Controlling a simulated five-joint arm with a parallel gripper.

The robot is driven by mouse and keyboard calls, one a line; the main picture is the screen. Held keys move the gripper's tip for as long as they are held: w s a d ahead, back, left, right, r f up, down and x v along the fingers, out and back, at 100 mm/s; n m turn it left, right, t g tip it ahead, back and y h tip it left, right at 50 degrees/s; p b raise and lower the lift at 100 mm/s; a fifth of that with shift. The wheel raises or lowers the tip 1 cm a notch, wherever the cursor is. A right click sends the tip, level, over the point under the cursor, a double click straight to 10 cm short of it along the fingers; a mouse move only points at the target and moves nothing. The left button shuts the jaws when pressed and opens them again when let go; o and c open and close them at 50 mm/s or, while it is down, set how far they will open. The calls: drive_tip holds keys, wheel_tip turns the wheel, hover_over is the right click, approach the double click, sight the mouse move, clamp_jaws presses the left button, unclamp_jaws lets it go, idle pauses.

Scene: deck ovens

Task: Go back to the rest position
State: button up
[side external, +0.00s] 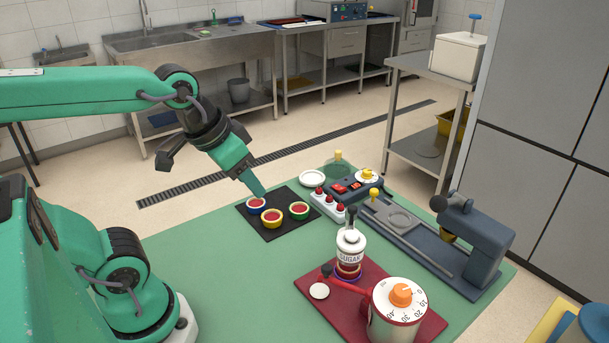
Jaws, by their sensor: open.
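My gripper (262,192) is green and points down over the back left of a dark square mat (264,231). Its visible fingertip is close to a blue-rimmed cup (256,205); I cannot tell whether it touches. The gripper is open, and I see nothing held in it. A yellow-rimmed cup (271,217) and a green-and-yellow cup (299,210) stand on the same mat, all with red contents. My arm reaches in from the left, above the green table.
A row of red buttons (329,207) and a switch box (352,190) stand right of the mat. A grey slide device (440,245) lies further right. In front, a red board (424,333) carries a sugar jar (350,255) and a dial timer (398,305).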

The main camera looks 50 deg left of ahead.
drive_tip(key=shift+s+f, duration=0.35)
drive_tip(key=shift+s, duration=0.35)
